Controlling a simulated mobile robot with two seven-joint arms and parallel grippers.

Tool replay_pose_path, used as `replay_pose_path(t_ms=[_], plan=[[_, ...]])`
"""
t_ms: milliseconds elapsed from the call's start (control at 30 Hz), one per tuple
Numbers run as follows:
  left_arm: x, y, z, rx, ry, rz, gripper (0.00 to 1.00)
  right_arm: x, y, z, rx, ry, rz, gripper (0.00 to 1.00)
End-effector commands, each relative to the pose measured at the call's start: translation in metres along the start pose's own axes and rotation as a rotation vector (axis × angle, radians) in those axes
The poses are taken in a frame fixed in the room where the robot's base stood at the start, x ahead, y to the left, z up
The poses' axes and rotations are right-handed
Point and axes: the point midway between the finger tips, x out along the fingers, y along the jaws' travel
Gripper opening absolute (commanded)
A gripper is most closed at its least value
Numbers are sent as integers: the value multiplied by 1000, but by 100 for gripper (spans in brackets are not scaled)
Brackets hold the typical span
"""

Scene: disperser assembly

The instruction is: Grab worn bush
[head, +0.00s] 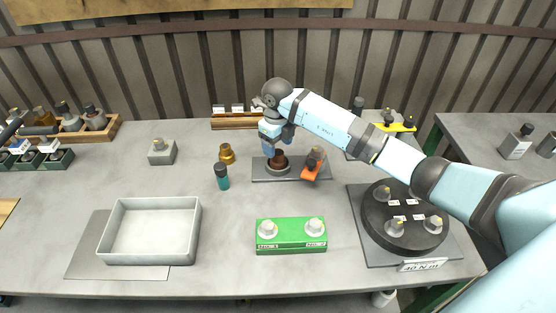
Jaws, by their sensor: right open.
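A dark brown cylindrical part, which looks like the worn bush (278,162), sits upright in a grey ring-shaped holder (279,171) on a small grey plate (259,175) near the middle of the table. My right gripper (276,150) reaches in from the right and points down right above the brown part. Its jaws are open, and the fingertips are close to the part's top. Whether they touch it cannot be told. My left gripper is not in view.
An orange part with a dark top (312,165) stands close right of the holder. A brass fitting (226,153) and a teal bottle (222,178) stand to the left. A white tray (150,257), a green block (290,248) and a dark round turntable (375,225) lie nearer the front.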

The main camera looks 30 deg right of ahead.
Motion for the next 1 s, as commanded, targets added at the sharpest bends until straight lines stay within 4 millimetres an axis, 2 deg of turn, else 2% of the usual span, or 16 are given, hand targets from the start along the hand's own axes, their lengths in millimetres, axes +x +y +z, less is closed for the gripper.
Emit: replay_pose_path(t_ms=[200,500,533,567,800,1000], plan=[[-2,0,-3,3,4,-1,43,32,1,-2,0,2,3,66],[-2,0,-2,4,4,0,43,40,0,-2,-1,0,1,66],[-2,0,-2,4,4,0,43,40,0,-2,-1,0,1,63],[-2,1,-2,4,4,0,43,40,0,-2,-1,0,1,56],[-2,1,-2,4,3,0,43,40,0,-2,-1,0,1,2],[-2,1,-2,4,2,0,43,39,0,-2,0,-1,1,2]])
